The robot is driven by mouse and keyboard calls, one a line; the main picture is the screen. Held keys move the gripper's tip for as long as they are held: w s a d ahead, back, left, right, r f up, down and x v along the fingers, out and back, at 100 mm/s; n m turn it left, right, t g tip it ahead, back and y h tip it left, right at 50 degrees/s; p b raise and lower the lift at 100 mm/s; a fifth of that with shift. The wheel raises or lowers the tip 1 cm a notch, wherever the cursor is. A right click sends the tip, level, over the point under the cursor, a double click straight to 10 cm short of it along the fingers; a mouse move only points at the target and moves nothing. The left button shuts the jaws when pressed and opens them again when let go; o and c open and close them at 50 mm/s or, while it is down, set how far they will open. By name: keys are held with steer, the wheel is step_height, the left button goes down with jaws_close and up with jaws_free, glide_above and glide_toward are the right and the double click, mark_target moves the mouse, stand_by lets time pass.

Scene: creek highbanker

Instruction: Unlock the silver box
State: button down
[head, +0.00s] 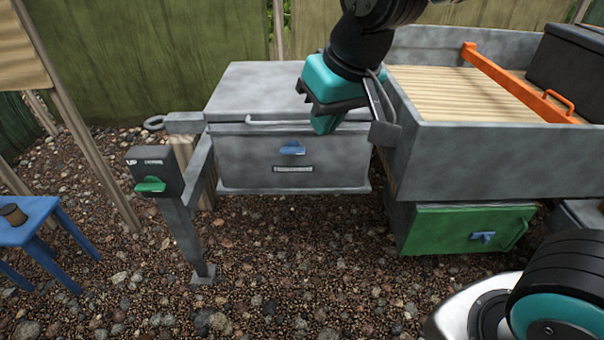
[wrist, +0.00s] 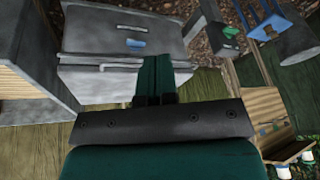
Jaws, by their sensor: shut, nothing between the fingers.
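The silver box (head: 240,160) is a grey metal box with a flat lid and a thin handle bar along the lid's front edge. A blue latch (head: 292,148) sits on its front face, above a small label plate (head: 293,169). In the wrist view the box (wrist: 85,47) and its blue latch (wrist: 136,44) appear upside down. My gripper (head: 326,124) is shut and empty, over the box's right front part, above and right of the latch. It also shows in the wrist view (wrist: 155,62). The lid looks closed. I cannot tell whether the gripper touches it.
A post with a green-handled switch (head: 150,186) stands left of the box. A blue stool (head: 40,228) is farther left. A grey trough (head: 470,155) with an orange bar (head: 515,84) is right, above a green box (head: 460,230) with a blue latch. Gravel in front is clear.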

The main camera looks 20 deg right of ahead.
steer(key=w+d+f+m+t+h+b, duration=0.2)
steer(key=w+f+m+t+h+b, duration=0.2)
steer(key=w+f+b, duration=1.1)
steer(key=shift+w+d+m+t+h+b, duration=0.25)
steer(key=shift+w+m+t+h+b, duration=0.2)
steer(key=shift+w+m, duration=0.55)
steer(key=b, duration=0.2)
glide_toward(302, 149)
steer(key=x, duration=0.5)
steer(key=shift+d, duration=0.1)
steer(key=shift+b+x, duration=0.35)
steer(key=shift+x, duration=0.5)
